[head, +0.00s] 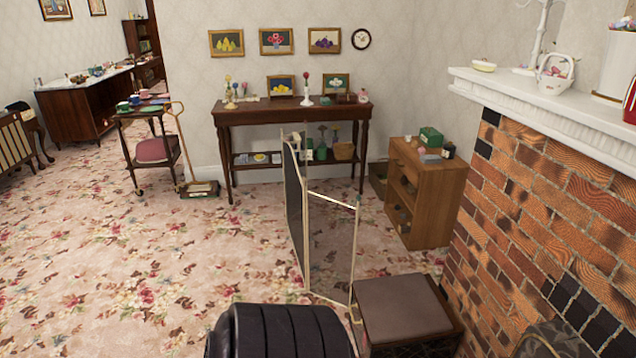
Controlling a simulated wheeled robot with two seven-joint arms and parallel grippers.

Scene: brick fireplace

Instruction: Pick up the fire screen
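The fire screen (294,205) stands upright on the carpet near the middle of the head view. It is a folding screen with thin pale frames and dark panels. One panel is seen almost edge-on, and another panel (330,245) faces me more and lets the carpet show through. A further part of it runs down to the right beside the brown-topped box, its lower end partly hidden. Neither of my grippers is in view, and nothing is seen touching the screen.
A brown-topped box (402,308) stands right of the screen, close to the brick fireplace (540,215). A small wooden cabinet (432,200) and a long side table (290,113) stand behind. A trolley (145,150) is at back left. Flowered carpet (130,270) on the left is clear.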

